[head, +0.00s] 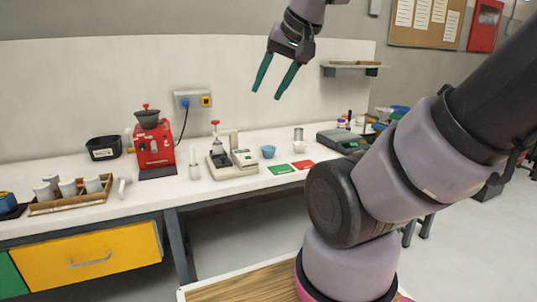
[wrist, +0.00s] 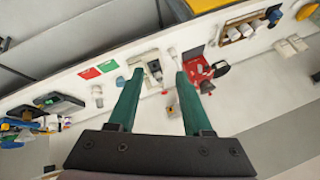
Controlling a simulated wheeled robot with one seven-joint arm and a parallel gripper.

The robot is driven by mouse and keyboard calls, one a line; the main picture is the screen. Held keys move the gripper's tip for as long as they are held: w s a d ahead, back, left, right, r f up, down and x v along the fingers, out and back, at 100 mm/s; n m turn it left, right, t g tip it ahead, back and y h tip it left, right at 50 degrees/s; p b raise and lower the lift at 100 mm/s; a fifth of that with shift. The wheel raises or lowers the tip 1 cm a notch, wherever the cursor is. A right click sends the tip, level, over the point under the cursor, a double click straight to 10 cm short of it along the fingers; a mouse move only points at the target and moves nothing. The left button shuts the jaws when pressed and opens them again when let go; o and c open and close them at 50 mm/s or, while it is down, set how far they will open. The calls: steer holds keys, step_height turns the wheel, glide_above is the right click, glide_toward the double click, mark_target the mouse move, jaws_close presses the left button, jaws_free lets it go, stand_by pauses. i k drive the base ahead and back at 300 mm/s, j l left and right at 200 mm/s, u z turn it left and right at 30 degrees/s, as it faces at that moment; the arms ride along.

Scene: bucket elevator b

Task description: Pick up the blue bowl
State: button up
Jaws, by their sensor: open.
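A green card (head: 281,169) and a red card (head: 303,164) lie in front. A metal cup (head: 298,134) and a dark scale (head: 342,139) stand to the right. A shelf (head: 353,66) juts from the wall.

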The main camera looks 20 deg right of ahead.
mark_target(269, 153)
steer(key=i+l, duration=1.5)
steer(key=l, duration=0.05)
